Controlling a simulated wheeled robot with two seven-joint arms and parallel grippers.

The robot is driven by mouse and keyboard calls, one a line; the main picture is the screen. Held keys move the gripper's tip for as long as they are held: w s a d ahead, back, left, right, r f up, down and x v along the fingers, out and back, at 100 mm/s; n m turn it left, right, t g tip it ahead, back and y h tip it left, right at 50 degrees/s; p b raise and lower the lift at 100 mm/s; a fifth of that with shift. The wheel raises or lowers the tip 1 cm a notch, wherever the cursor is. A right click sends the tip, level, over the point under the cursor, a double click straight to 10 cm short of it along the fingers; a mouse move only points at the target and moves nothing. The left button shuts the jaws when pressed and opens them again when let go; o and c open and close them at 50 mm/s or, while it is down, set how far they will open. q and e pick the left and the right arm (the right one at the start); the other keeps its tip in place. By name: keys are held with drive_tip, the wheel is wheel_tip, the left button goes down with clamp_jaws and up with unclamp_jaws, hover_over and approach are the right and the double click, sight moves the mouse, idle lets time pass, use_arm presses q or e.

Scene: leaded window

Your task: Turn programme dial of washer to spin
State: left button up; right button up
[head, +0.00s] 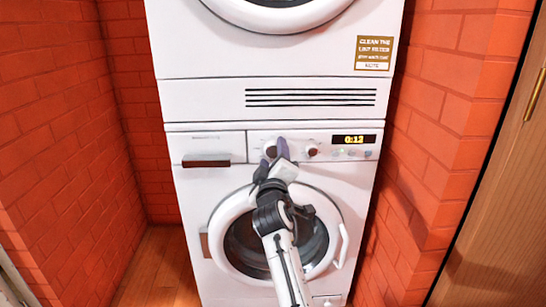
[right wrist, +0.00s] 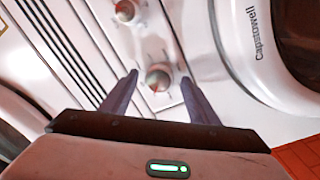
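The washer (head: 185,225) is the lower white machine, with a round door and a control panel. Two round knobs sit on the panel: a left knob (head: 270,150) and a right knob (head: 312,150). I cannot tell from labels which is the programme dial. My right gripper (head: 274,152) is at the left knob and partly covers it. In the right wrist view my gripper (right wrist: 158,77) is open, its two dark fingers on either side of that knob (right wrist: 157,79), with gaps visible. The other knob (right wrist: 125,11) is beyond it. My left gripper is out of view.
A display (head: 354,139) reads 0:12 at the panel's right. A drawer handle (head: 206,160) is at its left. A second white machine (head: 200,50) stands above. Brick walls (head: 60,120) close in both sides, and a wooden door (head: 490,200) is at right.

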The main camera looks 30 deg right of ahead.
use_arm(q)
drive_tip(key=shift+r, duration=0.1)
use_arm(e)
drive_tip(key=shift+r, duration=0.1)
drive_tip(key=shift+r, duration=0.35)
wheel_tip(320, 180, up, 9)
drive_tip(key=p, duration=0.4)
drive_tip(key=shift+s+r, duration=0.1)
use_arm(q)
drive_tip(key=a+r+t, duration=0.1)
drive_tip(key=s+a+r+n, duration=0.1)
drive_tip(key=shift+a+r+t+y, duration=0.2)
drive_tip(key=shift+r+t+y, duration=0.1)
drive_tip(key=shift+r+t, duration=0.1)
use_arm(e)
drive_tip(key=shift+r, duration=0.1)
